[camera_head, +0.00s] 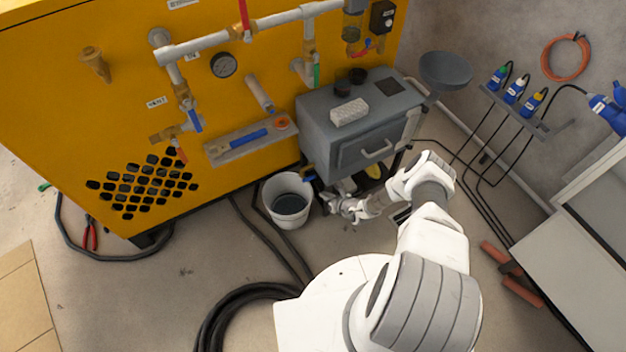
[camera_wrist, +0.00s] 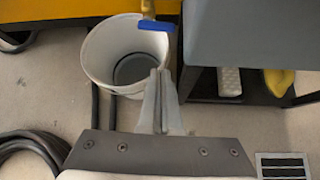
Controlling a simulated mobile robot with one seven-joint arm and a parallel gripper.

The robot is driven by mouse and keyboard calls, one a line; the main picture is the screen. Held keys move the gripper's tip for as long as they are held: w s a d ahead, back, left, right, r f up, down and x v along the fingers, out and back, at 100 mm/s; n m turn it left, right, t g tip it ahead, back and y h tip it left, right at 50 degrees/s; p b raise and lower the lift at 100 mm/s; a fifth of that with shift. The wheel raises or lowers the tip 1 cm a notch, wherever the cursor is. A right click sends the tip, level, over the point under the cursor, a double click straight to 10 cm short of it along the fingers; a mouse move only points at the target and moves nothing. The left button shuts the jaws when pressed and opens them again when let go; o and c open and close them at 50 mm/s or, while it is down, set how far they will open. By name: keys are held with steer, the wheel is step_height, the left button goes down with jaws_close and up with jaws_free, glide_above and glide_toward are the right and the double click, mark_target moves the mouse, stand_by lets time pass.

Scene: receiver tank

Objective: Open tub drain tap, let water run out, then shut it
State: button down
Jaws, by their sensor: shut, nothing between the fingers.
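The grey tub unit (camera_head: 345,130) stands against the yellow machine. A brass drain tap (camera_wrist: 148,8) with a blue lever (camera_wrist: 157,25) is at its lower left corner; it is small and partly unclear in the head view (camera_head: 309,178). In the wrist view the lever lies crosswise, pointing right. A white bucket (camera_head: 282,216) with dark liquid in it stands below the tap; it also shows in the wrist view (camera_wrist: 97,60). My gripper (camera_wrist: 160,75) is shut and empty, apart from the lever, its tips at the bucket's right rim in the picture. No stream of water is visible.
A shelf under the tub holds a white block (camera_wrist: 229,82) and a yellow item (camera_wrist: 279,80). Black hoses (camera_head: 235,300) lie on the floor. Pipes and valves line the yellow machine (camera_head: 105,120). A light cabinet (camera_head: 580,265) stands at right.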

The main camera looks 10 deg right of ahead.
mark_target(309, 179)
steer(key=b+x, duration=0.7)
steer(key=x, duration=0.3)
steer(key=shift+d+r+p, duration=0.15)
steer(key=shift+r+p, duration=0.25)
steer(key=shift+r, duration=0.6)
steer(key=shift+d+r+p, duration=0.15)
steer(key=shift+r+p, duration=0.2)
steer(key=shift+r, duration=0.65)
